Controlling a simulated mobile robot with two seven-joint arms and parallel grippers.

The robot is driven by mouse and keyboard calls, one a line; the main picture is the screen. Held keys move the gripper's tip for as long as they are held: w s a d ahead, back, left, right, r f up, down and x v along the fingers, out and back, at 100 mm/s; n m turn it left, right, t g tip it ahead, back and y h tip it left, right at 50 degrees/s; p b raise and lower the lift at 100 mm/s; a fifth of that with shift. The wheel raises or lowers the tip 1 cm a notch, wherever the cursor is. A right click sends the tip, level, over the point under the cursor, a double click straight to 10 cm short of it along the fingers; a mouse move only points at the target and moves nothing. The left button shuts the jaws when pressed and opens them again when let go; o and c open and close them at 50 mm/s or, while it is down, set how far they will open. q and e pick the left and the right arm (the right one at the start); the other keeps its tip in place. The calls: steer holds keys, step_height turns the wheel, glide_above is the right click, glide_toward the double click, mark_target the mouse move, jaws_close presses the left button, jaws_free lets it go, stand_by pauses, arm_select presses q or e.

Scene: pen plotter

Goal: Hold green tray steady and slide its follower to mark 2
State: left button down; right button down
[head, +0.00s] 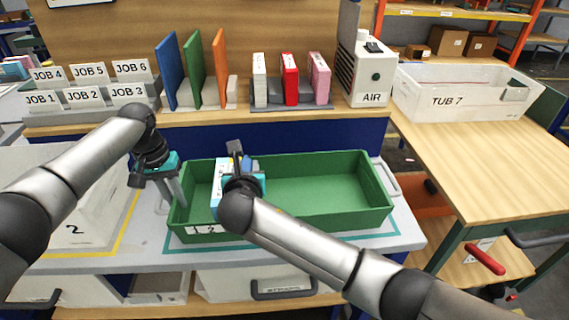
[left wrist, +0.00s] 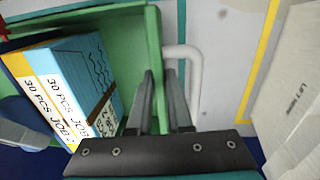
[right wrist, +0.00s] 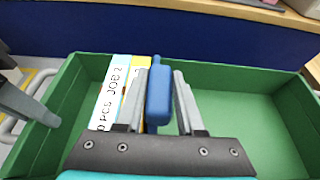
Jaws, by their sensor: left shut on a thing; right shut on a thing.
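The green tray (head: 335,208) stands on the grey bench, with a white label reading 1 and 2 (head: 203,229) on its front left rim. My left gripper (head: 178,193) is shut on the tray's left end wall (left wrist: 157,85), one finger on each side. Job packs (right wrist: 112,93) marked "30 PCS JOB 2" stand in the tray's left end, leaning somewhat. The follower's blue handle (right wrist: 159,95) is between the fingers of my right gripper (right wrist: 165,100), just right of the packs. My right arm hides much of the follower in the head view, so its exact place against the marks cannot be told.
The tray's right part is empty. A white box marked 2 (head: 75,230) stands left of the tray. Folders and an AIR unit (head: 368,75) stand on the shelf behind. Tub 7 (head: 450,97) is on the wooden table at right.

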mark_target(218, 181)
arm_select(q)
steer(key=shift+d, duration=0.25)
arm_select(e)
steer(key=a, duration=0.7)
steer(key=shift+s+f, duration=0.1)
steer(key=shift+f, duration=0.05)
steer(key=c, duration=0.5)
jaws_free()
arm_select(q)
steer(key=shift+a, duration=0.1)
arm_select(e)
steer(key=shift+d, duration=0.1)
arm_select(q)
steer(key=shift+a, duration=0.15)
arm_select(e)
steer(key=v, duration=1.2)
arm_select(q)
steer(key=c, duration=0.8)
jaws_free()
steer(key=shift+o, duration=0.2)
